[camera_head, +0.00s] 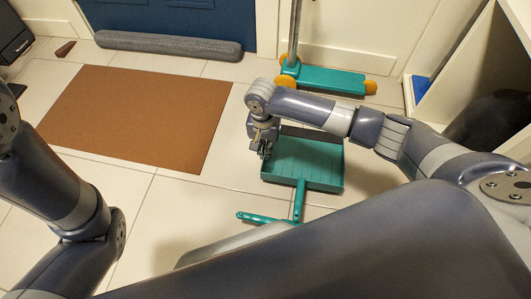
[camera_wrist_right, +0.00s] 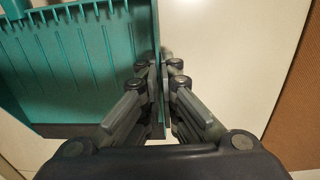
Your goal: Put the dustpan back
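The dustpan (camera_head: 305,165) is green and lies on the tiled floor, its ribbed tray facing up. Its handle (camera_head: 300,200) points toward me and ends near a green crossbar (camera_head: 262,218), partly hidden by my own body. My right gripper (camera_head: 265,150) is at the tray's left wall. In the right wrist view, the fingers (camera_wrist_right: 163,75) stand close together on either side of the thin wall of the dustpan (camera_wrist_right: 75,60), with almost no gap. My left arm is at the left, but its gripper is out of view.
A green stand base (camera_head: 330,80) with orange round parts and a grey pole stands behind the dustpan. A brown mat (camera_head: 140,115) lies left. A grey roll (camera_head: 168,45) lies along the blue door (camera_head: 180,15). A white cubby (camera_head: 495,60) is at right.

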